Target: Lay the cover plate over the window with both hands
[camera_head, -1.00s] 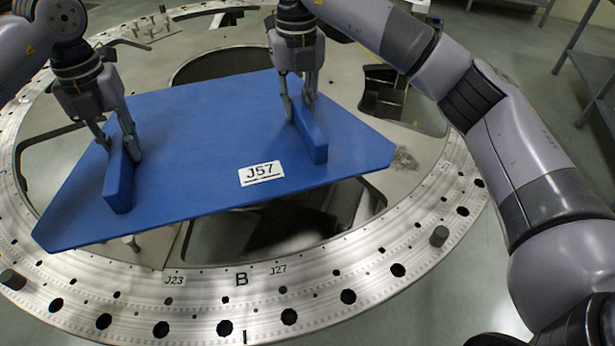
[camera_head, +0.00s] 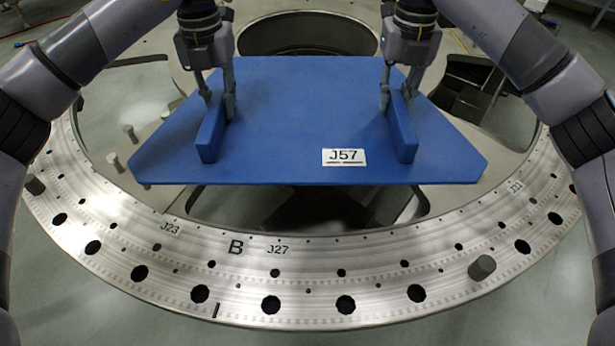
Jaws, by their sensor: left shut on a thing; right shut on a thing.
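The blue cover plate (camera_head: 290,120) is a flat trapezoid with two upright handle blocks and a white J57 label. My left gripper (camera_head: 217,112) is shut on the left handle, and my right gripper (camera_head: 399,108) is shut on the right handle. The plate is held above the turret ring and looks about level, its long edge toward me. A dark window opening (camera_head: 310,208) shows below its near edge; the plate hides the rest of it.
The metal turret ring (camera_head: 307,290) has a row of holes and the marks J23, B and J27. Grey pegs stand on it at right (camera_head: 482,267) and left (camera_head: 35,186). Small pins (camera_head: 130,133) stand left of the plate. A round opening (camera_head: 308,34) lies behind.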

